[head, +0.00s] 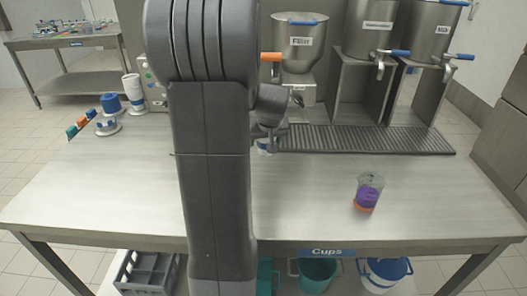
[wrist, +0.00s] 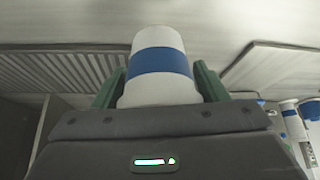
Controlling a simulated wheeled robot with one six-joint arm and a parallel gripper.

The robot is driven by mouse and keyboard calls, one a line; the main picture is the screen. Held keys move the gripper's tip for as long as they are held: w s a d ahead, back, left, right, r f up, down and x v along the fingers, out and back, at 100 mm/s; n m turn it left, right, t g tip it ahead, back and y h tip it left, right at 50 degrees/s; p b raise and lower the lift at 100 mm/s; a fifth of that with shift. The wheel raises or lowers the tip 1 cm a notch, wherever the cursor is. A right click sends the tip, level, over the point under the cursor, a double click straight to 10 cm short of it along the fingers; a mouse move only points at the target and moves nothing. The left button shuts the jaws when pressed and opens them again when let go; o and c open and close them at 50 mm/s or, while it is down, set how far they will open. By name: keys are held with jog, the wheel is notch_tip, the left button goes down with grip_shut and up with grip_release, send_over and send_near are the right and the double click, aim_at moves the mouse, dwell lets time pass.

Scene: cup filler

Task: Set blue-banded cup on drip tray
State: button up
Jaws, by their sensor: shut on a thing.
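The blue-banded cup (wrist: 160,62) is white with a wide blue band, and in the wrist view it sits between the green fingers of my gripper (wrist: 158,84). The fingers are shut on its sides. In the head view my gripper (head: 268,128) is mostly behind my arm, and only a small part of the cup (head: 264,148) shows beneath it. The drip tray (head: 365,140) is a long dark ridged strip below the dispensers. My gripper is by its left end. I cannot tell whether the cup touches anything below.
Dispensers with blue handles (head: 372,25) stand behind the tray. The front table is mostly clear.

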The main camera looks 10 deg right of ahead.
aim_at(265, 153)
jog(key=shift+f, duration=2.6)
jog(key=shift+f, duration=0.15)
jog(key=shift+f+b, duration=0.15)
jog(key=shift+b, duration=0.25)
jog(key=o, duration=1)
